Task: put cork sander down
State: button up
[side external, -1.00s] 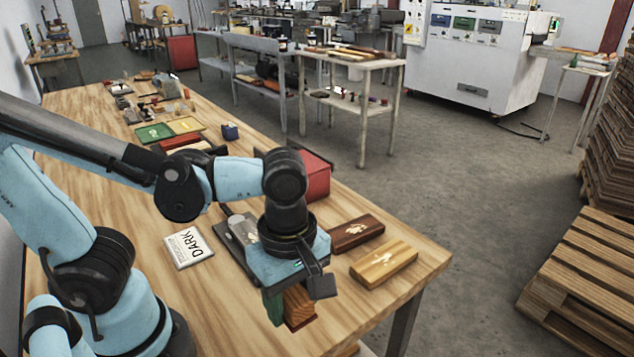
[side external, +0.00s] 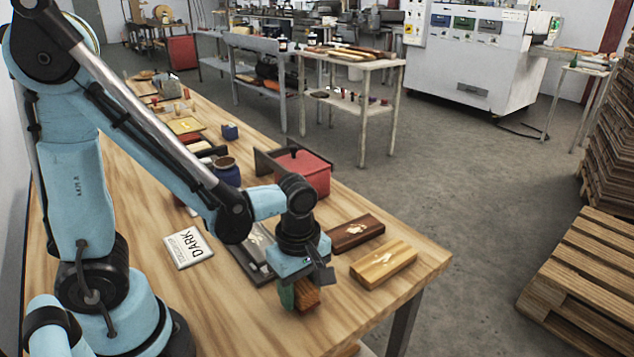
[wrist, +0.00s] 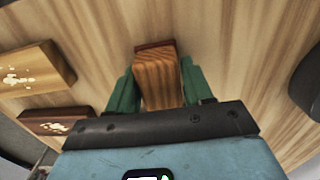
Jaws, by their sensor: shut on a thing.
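The cork sander, a brown wood-grained block with a reddish edge (side external: 306,296), is between the green fingers of my gripper (side external: 296,295). My gripper is shut on it, with a finger on each side. In the wrist view the sander (wrist: 158,78) sits between the two green fingers (wrist: 158,88), with wooden tabletop beyond it. It is low over the front part of the wooden table (side external: 205,320). I cannot tell whether its underside touches the tabletop.
A dark box (side external: 355,232) and a light wooden box (side external: 383,266), both with pale inlays, lie right of my gripper. The table front is clear.

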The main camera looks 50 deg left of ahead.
aim_at(300, 283)
jog(key=shift+f, duration=0.55)
jog(key=shift+f, duration=0.25)
jog(key=o, duration=1.2)
jog(key=shift+r, duration=6.2)
jog(key=m, duration=0.2)
jog(key=a+m+t, duration=0.1)
jog(key=m+t, duration=0.1)
jog(key=m, duration=0.1)
jog(key=shift+w+a+r+m, duration=0.2)
jog(key=shift+w+a+m, duration=0.1)
jog(key=shift+w, duration=0.05)
jog(key=a+m+t, duration=0.1)
jog(key=m, duration=0.3)
jog(key=w+a+r+m+t, duration=0.1)
jog(key=m+t, duration=0.1)
jog(key=m, duration=0.2)
jog(key=a+m+t, duration=0.1)
jog(key=m+t, duration=0.1)
jog(key=m, duration=0.2)
jog(key=shift+w+a+r, duration=0.2)
jog(key=shift+w, duration=0.2)
